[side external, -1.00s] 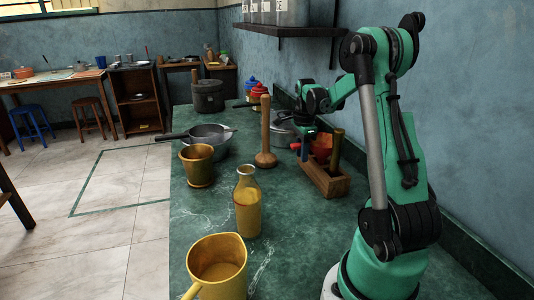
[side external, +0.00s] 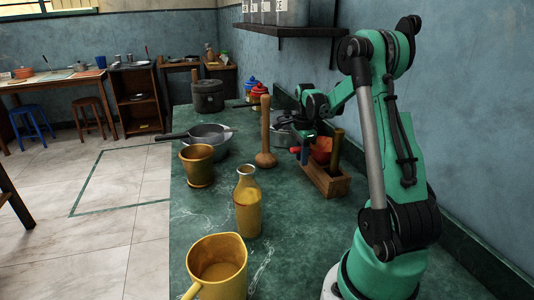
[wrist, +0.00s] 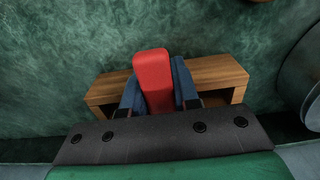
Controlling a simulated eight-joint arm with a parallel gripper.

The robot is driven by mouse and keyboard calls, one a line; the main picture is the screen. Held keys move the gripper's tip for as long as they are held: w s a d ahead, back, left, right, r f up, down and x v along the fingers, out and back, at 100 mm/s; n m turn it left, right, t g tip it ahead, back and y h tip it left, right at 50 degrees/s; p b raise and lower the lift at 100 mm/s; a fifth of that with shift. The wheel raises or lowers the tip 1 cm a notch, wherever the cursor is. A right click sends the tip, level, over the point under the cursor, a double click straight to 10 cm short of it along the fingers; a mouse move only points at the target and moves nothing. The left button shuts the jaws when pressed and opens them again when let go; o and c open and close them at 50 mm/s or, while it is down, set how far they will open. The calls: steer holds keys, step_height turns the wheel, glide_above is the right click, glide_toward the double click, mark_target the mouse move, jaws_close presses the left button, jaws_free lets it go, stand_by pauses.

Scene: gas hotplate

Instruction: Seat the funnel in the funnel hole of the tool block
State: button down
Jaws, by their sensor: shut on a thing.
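In the side external view the funnel's orange-red body (side external: 321,150) shows just behind the fingers, at the top of the block. In the wrist view a red tab (wrist: 153,78), apparently the funnel's handle, sticks out between the blue fingers. The wooden tool block (side external: 328,183) stands on the counter and also shows in the wrist view (wrist: 222,73). The funnel's lower end and the hole are hidden, so I cannot tell whether it is in the hole.
A dark olive cylinder (side external: 338,148) stands upright in the block. A wooden plunger-like tool (side external: 265,135) stands to its left.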

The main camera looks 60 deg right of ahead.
steer(key=c, duration=0.6)
jaws_free()
steer(key=shift+r, duration=2.8)
steer(key=shift+f, duration=0.1)
step_height(320, 180, down, 5)
steer(key=shift+f, duration=0.2)
steer(key=shift+r, duration=0.45)
steer(key=shift+f, duration=0.15)
